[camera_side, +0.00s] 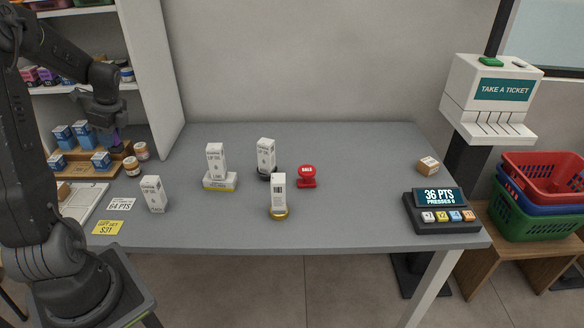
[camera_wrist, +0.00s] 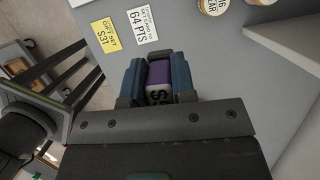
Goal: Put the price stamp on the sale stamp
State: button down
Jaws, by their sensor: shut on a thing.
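The sale stamp is not in the wrist view.
Several white boxes stand on the grey counter, including one on a yellow base (camera_side: 278,197) just left of the sale stamp. A wooden stand (camera_side: 88,160) holds blue boxes. A points display (camera_side: 437,210) sits at right. The counter's front middle is clear.

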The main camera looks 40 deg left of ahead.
jog(key=r, duration=0.6)
jog(key=shift+w+r, duration=0.2)
jog(key=shift+r, duration=0.15)
jog(key=w+d+m+t, duration=0.1)
jog(key=w+d+m, duration=0.2)
jog(key=w+m, duration=0.35)
jog(key=w+d+m+t, duration=0.2)
jog(key=w+d+m, duration=0.1)
jog(key=w, duration=0.7)
jog(key=w+d+m+t+h, duration=0.1)
jog(key=w+d+m+t, duration=0.1)
jog(key=w+d+m, duration=1.3)
jog(key=d+f+n, duration=0.1)
jog(key=w+d+f, duration=0.1)
jog(key=f, duration=0.1)
jog(key=w+d+f+n, duration=0.1)
jog(key=shift+w+d+f+n, duration=0.1)
jog(key=shift+w+f+n, duration=0.1)
jog(key=shift+f+n, duration=0.15)
jog(key=shift+w+d+f, duration=0.1)
jog(key=shift+d+f, duration=0.05)
jog(key=shift+f, duration=0.15)
send_near(310, 166)
jog(key=shift+w+a, duration=0.4)
jog(key=shift+a, duration=0.15)
jog(key=shift+d+f, duration=0.1)
jog(key=shift+f, duration=2.05)
